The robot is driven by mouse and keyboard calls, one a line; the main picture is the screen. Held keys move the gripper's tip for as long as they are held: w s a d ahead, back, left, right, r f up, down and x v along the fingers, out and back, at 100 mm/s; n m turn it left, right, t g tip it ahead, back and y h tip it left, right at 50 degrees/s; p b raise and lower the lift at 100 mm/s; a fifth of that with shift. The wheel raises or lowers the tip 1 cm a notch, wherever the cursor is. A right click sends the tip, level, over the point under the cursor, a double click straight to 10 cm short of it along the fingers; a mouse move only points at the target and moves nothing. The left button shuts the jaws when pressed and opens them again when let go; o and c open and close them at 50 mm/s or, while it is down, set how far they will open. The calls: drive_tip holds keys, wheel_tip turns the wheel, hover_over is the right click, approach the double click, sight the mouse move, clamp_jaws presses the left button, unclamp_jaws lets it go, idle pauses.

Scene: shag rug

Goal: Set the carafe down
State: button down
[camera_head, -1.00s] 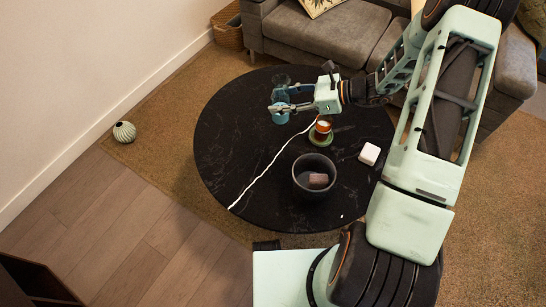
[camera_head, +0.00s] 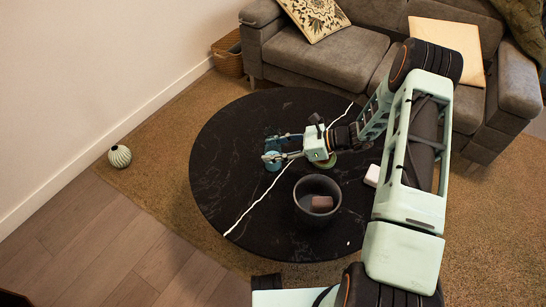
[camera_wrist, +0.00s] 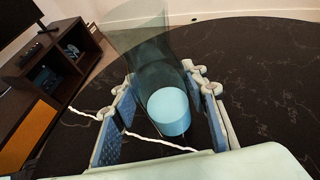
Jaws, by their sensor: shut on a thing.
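The carafe (camera_head: 273,161) is clear dark glass with blue liquid in it. It is over the left-middle part of the round black table (camera_head: 225,130). My gripper (camera_head: 270,156) is shut on it, with one finger on either side.
A dark bowl (camera_head: 301,203) with a brown block (camera_head: 322,203) in it stands close to the right of the carafe. A white box (camera_head: 372,176) is near my arm. A green coaster (camera_head: 328,163) is partly hidden behind my gripper. The table's left and front are clear.

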drive_tip(key=shift+f+b, duration=0.3)
drive_tip(key=shift+f, duration=1.1)
drive_tip(key=shift+f, duration=0.1)
drive_tip(key=c, duration=1.2)
unclamp_jaws()
drive_tip(key=shift+f, duration=0.1)
drive_tip(key=shift+o, duration=0.2)
drive_tip(key=shift+r, duration=0.2)
drive_tip(key=p+v, duration=0.2)
drive_tip(key=v, duration=1)
